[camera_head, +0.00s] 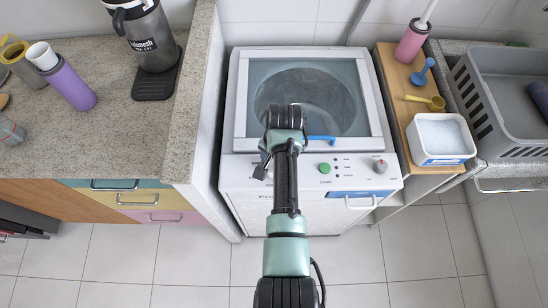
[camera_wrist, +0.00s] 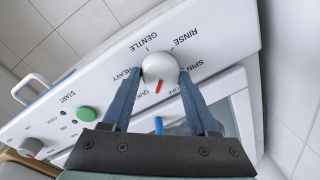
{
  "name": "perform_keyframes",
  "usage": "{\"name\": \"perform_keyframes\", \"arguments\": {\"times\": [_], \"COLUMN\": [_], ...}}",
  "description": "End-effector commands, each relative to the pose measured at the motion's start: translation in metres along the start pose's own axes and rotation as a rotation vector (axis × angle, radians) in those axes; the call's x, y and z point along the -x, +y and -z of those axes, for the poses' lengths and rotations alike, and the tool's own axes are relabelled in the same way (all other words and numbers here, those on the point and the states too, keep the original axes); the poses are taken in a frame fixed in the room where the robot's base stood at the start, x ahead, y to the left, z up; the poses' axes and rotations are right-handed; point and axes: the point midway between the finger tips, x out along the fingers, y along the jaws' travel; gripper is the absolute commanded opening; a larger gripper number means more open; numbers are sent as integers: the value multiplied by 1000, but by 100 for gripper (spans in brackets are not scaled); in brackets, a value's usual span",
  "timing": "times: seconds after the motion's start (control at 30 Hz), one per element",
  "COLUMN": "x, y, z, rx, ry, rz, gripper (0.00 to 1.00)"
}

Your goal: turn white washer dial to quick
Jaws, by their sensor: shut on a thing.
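The white washer (camera_head: 335,200) stands in the middle of the head view. Its round white dial (camera_wrist: 160,66) shows in the wrist view, ringed by the labels GENTLE, RINSE, SPIN, OFF, QUICK and HEAVY. The dial's red mark (camera_wrist: 158,86) points down in the picture and slightly left, beside the QUICK label and left of OFF. My gripper (camera_wrist: 160,76) is shut on the dial, with one blue-grey finger on each side. In the head view my gripper (camera_head: 284,125) is over the left part of the control panel and hides this dial.
A green START button (camera_head: 324,168) and a second knob (camera_head: 381,166) lie right of my gripper. The glass lid (camera_head: 256,72) is closed, with a blue handle (camera_head: 321,138). A granite counter (camera_head: 125,110) rises at left; a wooden shelf (camera_head: 398,88) holds a white tub (camera_head: 441,136) at right.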

Motion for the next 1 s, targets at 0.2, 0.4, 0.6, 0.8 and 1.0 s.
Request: {"name": "perform_keyframes", "arguments": {"times": [0.2,0.4,0.6,0.8,1.0], "x": [3,2,1,1,1], "y": [-1,0,0,0,0], "z": [0,1,1,1,1], "rx": [-134,-210,-243,-248,-247], "ry": [16,25,29,30,30], "rz": [2,2,2,2,2], "gripper": [4,4,4,4,4]}}
